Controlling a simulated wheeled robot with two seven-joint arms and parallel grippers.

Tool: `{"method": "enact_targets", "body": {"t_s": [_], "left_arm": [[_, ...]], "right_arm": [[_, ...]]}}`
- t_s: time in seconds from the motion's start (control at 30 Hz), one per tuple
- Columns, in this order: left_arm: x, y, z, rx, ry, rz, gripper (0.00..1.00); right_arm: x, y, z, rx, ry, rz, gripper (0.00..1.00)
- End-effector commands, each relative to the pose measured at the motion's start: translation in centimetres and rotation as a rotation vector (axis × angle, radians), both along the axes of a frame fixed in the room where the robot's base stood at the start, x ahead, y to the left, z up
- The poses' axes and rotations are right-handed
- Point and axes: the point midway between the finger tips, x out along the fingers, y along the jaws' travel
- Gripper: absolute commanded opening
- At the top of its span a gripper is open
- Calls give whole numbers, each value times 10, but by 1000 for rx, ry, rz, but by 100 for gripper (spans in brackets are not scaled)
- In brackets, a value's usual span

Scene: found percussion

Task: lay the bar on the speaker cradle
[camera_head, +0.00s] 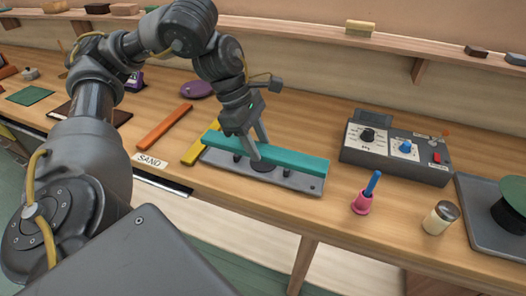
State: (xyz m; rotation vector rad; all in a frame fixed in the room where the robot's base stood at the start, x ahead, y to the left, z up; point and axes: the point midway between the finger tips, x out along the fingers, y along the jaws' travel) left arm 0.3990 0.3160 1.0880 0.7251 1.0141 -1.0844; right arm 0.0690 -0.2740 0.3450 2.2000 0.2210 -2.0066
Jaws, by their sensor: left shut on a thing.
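The teal bar (300,161) is long and flat and runs left to right over the speaker cradle. The speaker cradle (307,186) is a grey plate with short dark posts and a dark round speaker (263,167) in its middle. My left gripper (257,150) comes down from above and is shut on the teal bar near its middle. The bar hides the cradle's back part. I cannot tell whether the bar touches the posts or is just above them. My right gripper is not in view.
An orange bar (165,128) and a yellow bar (199,146) lie left of the cradle, by a "SAND" label (150,160). A grey control box (395,155) stands to the right. A pink cup with a blue stick (363,203) and a small jar (440,218) stand near the front edge.

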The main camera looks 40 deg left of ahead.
Motion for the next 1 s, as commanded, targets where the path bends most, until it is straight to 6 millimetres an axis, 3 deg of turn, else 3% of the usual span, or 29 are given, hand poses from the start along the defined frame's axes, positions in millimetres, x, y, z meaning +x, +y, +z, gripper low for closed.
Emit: {"method": "enact_targets", "body": {"t_s": [0.17, 0.37, 0.53, 0.7, 1.0], "left_arm": [[23, 19, -13, -3, 7, 11, 8], [65, 52, -37, -2, 7, 12, 8], [88, 70, -72, -1, 6, 9, 8], [101, 80, -89, 0, 3, 6, 8], [107, 85, -99, 0, 3, 6, 8]], "right_arm": [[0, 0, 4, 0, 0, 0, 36], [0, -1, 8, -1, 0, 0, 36], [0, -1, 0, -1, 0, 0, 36], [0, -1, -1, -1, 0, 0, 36], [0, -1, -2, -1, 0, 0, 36]]}}
